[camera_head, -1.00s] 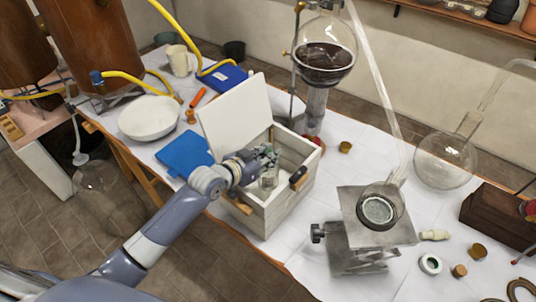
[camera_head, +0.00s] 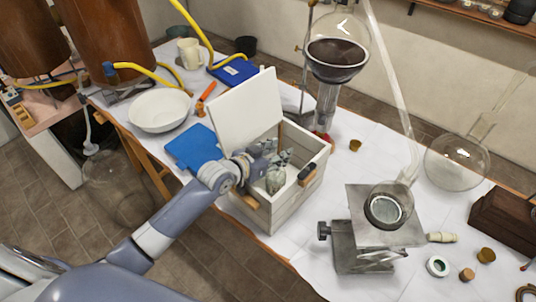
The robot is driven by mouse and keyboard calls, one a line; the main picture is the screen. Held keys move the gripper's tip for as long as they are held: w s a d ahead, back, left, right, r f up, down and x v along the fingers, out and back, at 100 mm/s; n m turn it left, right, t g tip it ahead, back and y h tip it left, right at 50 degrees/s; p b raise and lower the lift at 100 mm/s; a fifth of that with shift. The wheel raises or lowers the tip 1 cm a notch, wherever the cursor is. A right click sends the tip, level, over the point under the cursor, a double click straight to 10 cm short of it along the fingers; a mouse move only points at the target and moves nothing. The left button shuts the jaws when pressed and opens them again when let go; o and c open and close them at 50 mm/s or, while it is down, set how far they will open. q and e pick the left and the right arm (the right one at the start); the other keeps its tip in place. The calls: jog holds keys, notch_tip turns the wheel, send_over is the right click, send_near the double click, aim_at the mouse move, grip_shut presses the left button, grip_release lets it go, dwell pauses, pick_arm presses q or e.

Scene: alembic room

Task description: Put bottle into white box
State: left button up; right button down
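The white box (camera_head: 262,212) stands on the table with its lid (camera_head: 241,112) raised open at the left. A small clear glass bottle (camera_head: 276,181) is inside the box's walls, roughly upright; whether its base touches the box floor is hidden. My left gripper (camera_head: 278,156) is over the box opening, just above and behind the bottle. Its fingers look spread apart, with the bottle below them. My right gripper is not in view.
A blue book (camera_head: 192,149) and a white bowl (camera_head: 160,112) lie left of the box. A metal lab jack (camera_head: 372,232) with glassware stands at the right. A large round flask (camera_head: 338,45) of dark liquid stands behind the box. Small corks lie at the front right.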

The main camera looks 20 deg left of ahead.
pick_arm(q)
jog(key=shift+s+r, duration=0.1)
jog(key=shift+r, duration=0.45)
jog(key=b+v, duration=0.1)
jog(key=v, duration=1)
jog(key=shift+s+b, duration=0.3)
jog(key=shift+s, duration=0.05)
jog(key=shift+a, duration=0.15)
